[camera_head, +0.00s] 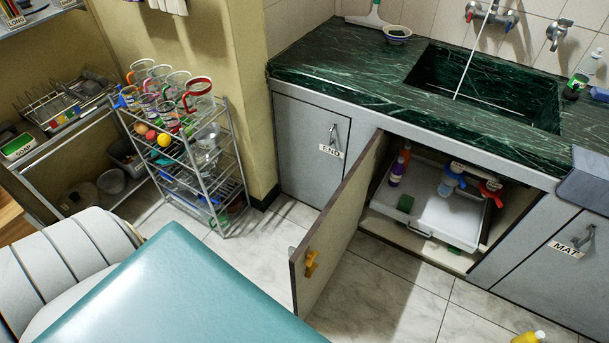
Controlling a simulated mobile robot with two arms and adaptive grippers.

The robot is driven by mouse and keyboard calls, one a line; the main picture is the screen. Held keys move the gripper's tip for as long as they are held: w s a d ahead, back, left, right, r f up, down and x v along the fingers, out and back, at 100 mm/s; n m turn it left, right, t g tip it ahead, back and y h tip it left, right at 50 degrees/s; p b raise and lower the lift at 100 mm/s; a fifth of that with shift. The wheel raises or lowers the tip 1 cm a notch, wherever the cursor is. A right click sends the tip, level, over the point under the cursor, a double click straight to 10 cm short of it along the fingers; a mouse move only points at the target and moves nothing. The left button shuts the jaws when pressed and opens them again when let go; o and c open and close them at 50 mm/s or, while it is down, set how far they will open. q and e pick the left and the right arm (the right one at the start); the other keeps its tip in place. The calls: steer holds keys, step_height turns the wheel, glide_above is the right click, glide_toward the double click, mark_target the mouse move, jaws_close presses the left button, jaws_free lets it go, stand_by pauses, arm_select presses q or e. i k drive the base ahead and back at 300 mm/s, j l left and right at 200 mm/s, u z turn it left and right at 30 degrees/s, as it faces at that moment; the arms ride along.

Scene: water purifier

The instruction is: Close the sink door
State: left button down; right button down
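The sink door (340,229) is a beige-grey cabinet panel below the green marble counter. It stands wide open, swung out from the left side of the cabinet opening over the floor. Inside the cabinet is a white pull-out tray (437,217) with a purple bottle (397,172), a green sponge-like block (405,203) and other bottles. The tray seems to lie at or near the cabinet front. Neither of my grippers shows in this view.
A wire rack (226,182) with glasses and coloured balls stands left of the closed cabinet door (300,150). A teal flat surface (180,295) fills the lower front. A yellow object (528,338) lies on the floor at lower right. The tiled floor around the door looks clear.

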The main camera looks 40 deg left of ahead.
mark_target(332, 231)
steer(key=k+j, duration=0.1)
steer(key=j, duration=0.35)
steer(key=k+j+z, duration=0.15)
steer(key=j, duration=0.25)
steer(key=k+j, duration=0.1)
steer(key=j, duration=0.35)
steer(key=k+j+z, duration=0.1)
steer(key=j, duration=0.3)
steer(key=k+j+z, duration=0.1)
steer(key=j, duration=0.35)
